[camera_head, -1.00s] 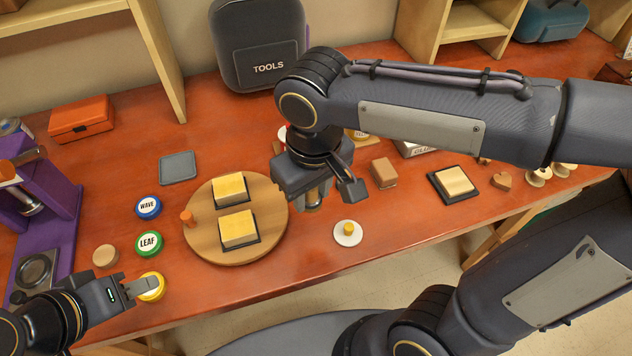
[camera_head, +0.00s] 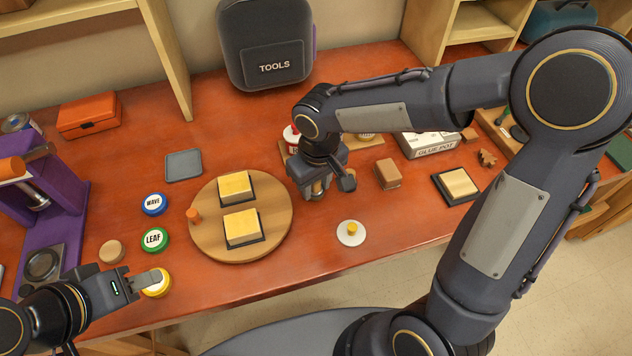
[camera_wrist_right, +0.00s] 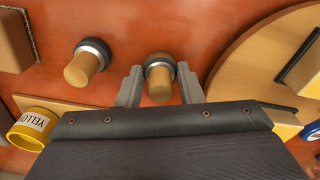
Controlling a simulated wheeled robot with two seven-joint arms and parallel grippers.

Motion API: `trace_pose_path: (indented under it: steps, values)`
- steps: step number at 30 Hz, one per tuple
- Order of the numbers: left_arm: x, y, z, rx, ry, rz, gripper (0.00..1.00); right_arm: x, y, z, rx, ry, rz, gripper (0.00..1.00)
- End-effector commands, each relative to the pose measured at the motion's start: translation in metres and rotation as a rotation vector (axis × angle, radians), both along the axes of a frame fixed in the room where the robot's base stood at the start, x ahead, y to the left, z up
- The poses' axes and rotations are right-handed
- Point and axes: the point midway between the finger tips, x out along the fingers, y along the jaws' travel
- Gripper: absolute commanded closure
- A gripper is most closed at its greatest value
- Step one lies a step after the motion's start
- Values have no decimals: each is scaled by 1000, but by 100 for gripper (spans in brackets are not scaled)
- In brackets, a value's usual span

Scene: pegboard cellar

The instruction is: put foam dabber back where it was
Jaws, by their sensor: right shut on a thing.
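The foam dabber (camera_wrist_right: 159,80), with a pale wooden handle and a dark grey collar, is between the fingers of my right gripper (camera_wrist_right: 158,88) in the right wrist view. In the head view my right gripper (camera_head: 320,190) is low over the table, just right of the round wooden board (camera_head: 278,232); it mostly hides the dabber. I cannot tell whether the dabber touches the table. A second, similar dabber (camera_wrist_right: 87,62) stands apart beside it in the right wrist view. My left gripper (camera_head: 143,284) is beside a yellow-rimmed disc (camera_head: 157,288); its finger gap is not clear.
A white disc with a yellow knob (camera_head: 351,234) and a wooden block (camera_head: 388,174) are close to the right gripper. A yellow jar (camera_wrist_right: 33,128) sits near the dabbers. Two yellow-topped blocks stand on the round board. Bare table lies behind the board.

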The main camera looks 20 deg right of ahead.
Motion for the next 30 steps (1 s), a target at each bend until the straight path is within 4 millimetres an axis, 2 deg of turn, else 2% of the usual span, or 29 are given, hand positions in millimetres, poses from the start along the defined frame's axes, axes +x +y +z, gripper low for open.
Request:
trace_pose_path:
  steps: [8,9,14,23,26,30]
  values:
    - [0,0,-4,0,0,0,64,0,0,-4,0,0,0,85]
    - [0,0,-4,0,0,0,64,0,0,-4,0,0,0,65]
    - [0,0,-3,0,0,0,64,0,0,-3,0,0,0,45]
    - [0,0,-1,0,0,0,64,0,0,0,0,0,0,45]
    - [0,0,1,0,0,0,64,0,0,7,0,-3,0,45]
    - [0,0,2,0,0,0,64,-1,0,31,1,-7,0,45]
